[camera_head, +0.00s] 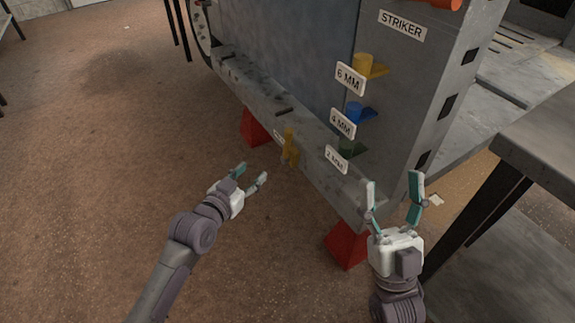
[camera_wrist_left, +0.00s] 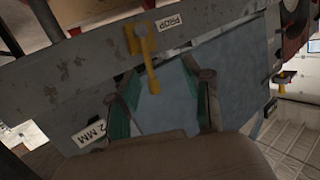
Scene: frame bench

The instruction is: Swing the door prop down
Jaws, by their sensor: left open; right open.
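The door prop (camera_head: 289,145) is a small yellow bar on the lower rail of the grey frame. It stands roughly upright in the head view. In the left wrist view the yellow prop (camera_wrist_left: 151,72) runs from a yellow bracket with a grey pivot, beside a PROP label (camera_wrist_left: 168,21), towards the blue-grey door panel (camera_wrist_left: 235,70). My left gripper (camera_head: 251,174) is open and empty, just left of and below the prop. In its wrist view the prop's free end shows between the fingers (camera_wrist_left: 162,88); contact is not visible. My right gripper (camera_head: 393,182) is open and empty near the frame's right corner.
Yellow (camera_head: 363,67), blue (camera_head: 358,112) and green (camera_head: 349,147) pieces with 6, 4 and 2 MM labels sit right of the door. Red supports (camera_head: 345,245) hold up the frame. A grey table (camera_head: 545,135) is at right. The brown floor at left is clear.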

